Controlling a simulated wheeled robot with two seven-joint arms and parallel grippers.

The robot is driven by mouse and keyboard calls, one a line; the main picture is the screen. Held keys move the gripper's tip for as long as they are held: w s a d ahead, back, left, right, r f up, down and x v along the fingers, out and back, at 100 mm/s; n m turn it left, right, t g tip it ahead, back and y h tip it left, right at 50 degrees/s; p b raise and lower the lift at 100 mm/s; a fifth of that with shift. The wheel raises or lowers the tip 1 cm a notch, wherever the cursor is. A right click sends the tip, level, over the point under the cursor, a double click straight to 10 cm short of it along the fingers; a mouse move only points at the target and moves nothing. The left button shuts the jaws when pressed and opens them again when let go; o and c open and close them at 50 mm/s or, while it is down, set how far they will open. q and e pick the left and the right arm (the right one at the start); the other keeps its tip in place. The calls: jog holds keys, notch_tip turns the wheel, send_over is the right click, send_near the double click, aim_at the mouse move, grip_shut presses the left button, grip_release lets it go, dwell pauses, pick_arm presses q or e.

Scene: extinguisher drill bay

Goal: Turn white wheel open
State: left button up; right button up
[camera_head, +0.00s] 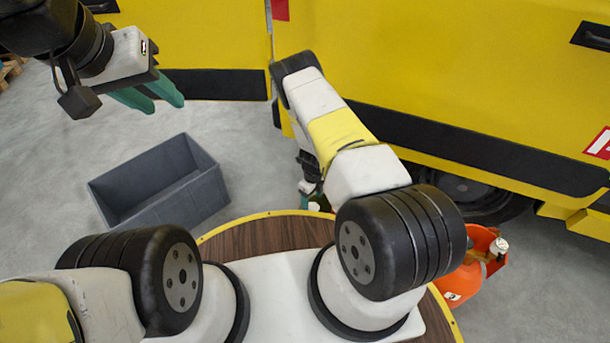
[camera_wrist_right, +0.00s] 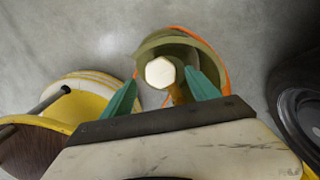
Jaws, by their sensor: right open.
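In the right wrist view the white wheel (camera_wrist_right: 160,73), a small many-sided knob, sits between the teal fingers of my right gripper (camera_wrist_right: 161,92). Both fingers look apart from it. Below it is an olive and orange body (camera_wrist_right: 205,52), partly hidden by the wheel and fingers. In the head view my right gripper (camera_head: 314,196) is mostly hidden behind my own arm, with only a bit of teal showing. My left gripper (camera_head: 164,104) is empty at upper left, its teal fingers a little apart, above the floor.
A grey crate (camera_head: 160,187) stands on the concrete floor at left. An orange extinguisher (camera_head: 464,283) with a pale top stands at right, partly behind my arm. A yellow vehicle (camera_head: 430,70) with a black wheel (camera_head: 470,195) closes off the back. Floor between crate and vehicle is clear.

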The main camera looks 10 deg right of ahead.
aim_at(312, 206)
jog(key=shift+f, duration=1.85)
jog(key=c, duration=1.4)
jog(key=shift+o, duration=0.2)
